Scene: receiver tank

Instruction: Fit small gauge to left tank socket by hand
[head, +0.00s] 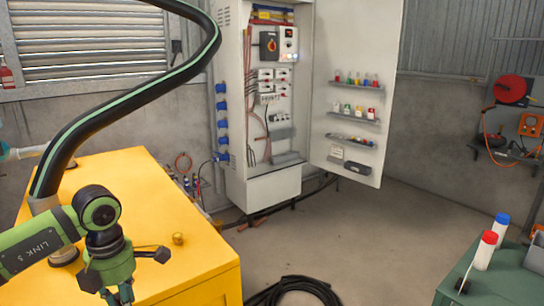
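My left gripper (132,277) hangs at the lower left, over the yellow housing (205,262). Its dark fingers look spread apart, and I see nothing between them. A small brass fitting (178,239) stands on the yellow top, a little right of the gripper and apart from it. I cannot tell whether it is the left tank socket. I cannot make out a small gauge in this view. My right gripper is not in view.
A thick black hose (125,95) with a green stripe rises from the yellow top. An open electrical cabinet (270,110) stands behind. A green bench (500,275) with red-capped (485,250) and blue-capped (499,226) bottles is at lower right. A black hose coil (295,290) lies on the floor between.

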